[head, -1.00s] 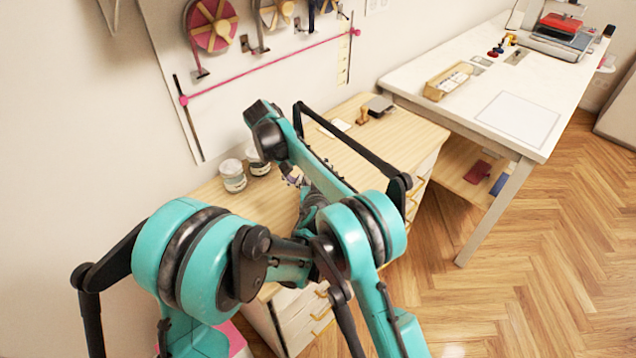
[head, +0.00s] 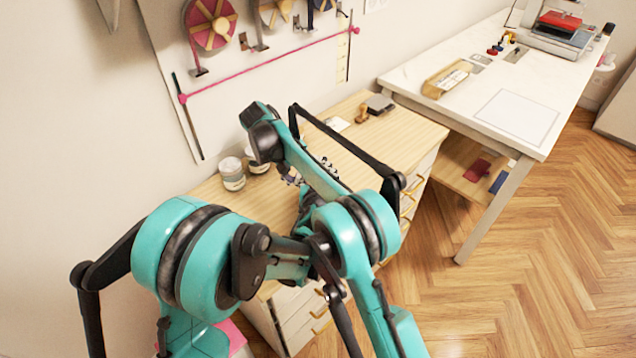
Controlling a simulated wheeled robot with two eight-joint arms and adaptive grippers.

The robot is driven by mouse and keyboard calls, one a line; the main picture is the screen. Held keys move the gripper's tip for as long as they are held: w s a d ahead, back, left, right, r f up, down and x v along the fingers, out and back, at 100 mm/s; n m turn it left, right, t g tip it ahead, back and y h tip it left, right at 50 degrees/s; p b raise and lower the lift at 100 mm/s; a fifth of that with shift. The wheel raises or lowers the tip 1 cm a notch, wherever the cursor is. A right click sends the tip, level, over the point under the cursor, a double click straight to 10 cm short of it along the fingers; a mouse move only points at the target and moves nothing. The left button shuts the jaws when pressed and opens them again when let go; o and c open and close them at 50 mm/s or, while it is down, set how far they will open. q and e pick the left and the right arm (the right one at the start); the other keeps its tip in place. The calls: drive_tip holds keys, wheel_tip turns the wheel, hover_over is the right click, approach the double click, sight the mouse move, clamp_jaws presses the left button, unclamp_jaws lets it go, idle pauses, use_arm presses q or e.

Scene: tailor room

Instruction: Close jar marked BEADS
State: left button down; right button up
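Two small jars stand close together on the wooden cabinet top near the wall. The left jar (head: 232,176) has a pale lid and a light label. The right jar (head: 256,164) is partly covered by my arm. Their labels are too small to read, so I cannot tell which is marked BEADS. My arm links cross the middle of the view and hide much of the cabinet top. I cannot make out either gripper. Small dark shapes show beside the teal link, too unclear to name.
The cabinet top (head: 400,140) has a wooden stamp (head: 361,112) and a dark block (head: 380,104) at its far end. A wall board with spools stands behind. Floor at right is clear.

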use_arm(q)
drive_tip(key=shift+a+f, duration=0.1)
drive_tip(key=shift+a, duration=0.15)
use_arm(e)
drive_tip(key=shift+d+h, duration=0.3)
idle(0.4)
drive_tip(key=shift+d+f+n+t+h, duration=0.15)
drive_tip(key=shift+f+n+t, duration=0.15)
drive_tip(key=shift+n+t, duration=0.4)
drive_tip(key=shift+f+n+t+h, duration=0.2)
drive_tip(key=shift+n+t, duration=0.3)
drive_tip(key=shift+n, duration=0.4)
drive_tip(key=shift+c, duration=0.9)
drive_tip(key=shift+f+n+t, duration=0.15)
drive_tip(key=shift+n+t, duration=0.15)
drive_tip(key=shift+c, duration=0.7)
drive_tip(key=shift+w, duration=0.1)
drive_tip(key=o, duration=0.8)
use_arm(q)
drive_tip(key=shift+d, duration=0.15)
drive_tip(key=shift+d, duration=0.1)
use_arm(e)
drive_tip(key=shift+v, duration=2.1)
